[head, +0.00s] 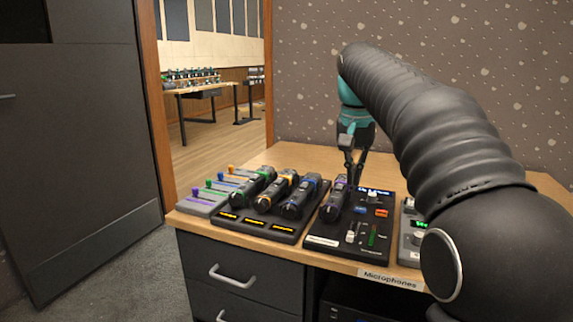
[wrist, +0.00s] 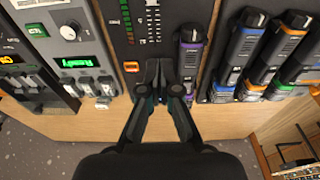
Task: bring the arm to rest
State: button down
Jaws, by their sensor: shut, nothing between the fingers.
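My gripper (head: 352,182) hangs from my raised arm in the head view, fingers pointing down over the back of a black control panel (head: 347,249). In the wrist view my gripper (wrist: 160,66) has its fingers together with nothing between them, in front of the panel (wrist: 122,35) and left of a purple-banded microphone (wrist: 191,60). That microphone (head: 334,199) lies at the left of the panel in the head view. I cannot tell whether the fingertips touch the panel.
The panel sits on a wooden-topped desk (head: 289,158). Left of it are a dock (head: 257,226) with three microphones and a grey fader box (head: 199,208) with coloured knobs. Another device (head: 410,238) stands at the right, partly behind my arm. A doorway opens at the back left.

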jog(key=s+d+f+n+t, duration=0.1)
jog(key=s+f, duration=0.2)
jog(key=s, duration=0.5)
jog(key=s+f+n+t, duration=0.1)
jog(key=s+f, duration=0.2)
jog(key=s, duration=0.5)
jog(key=s+f+n+t, duration=0.2)
jog(key=s+f, duration=1.1)
jog(key=shift+d+f+y, duration=0.2)
jog(key=shift+f+y, duration=0.05)
jog(key=shift+y, duration=0.05)
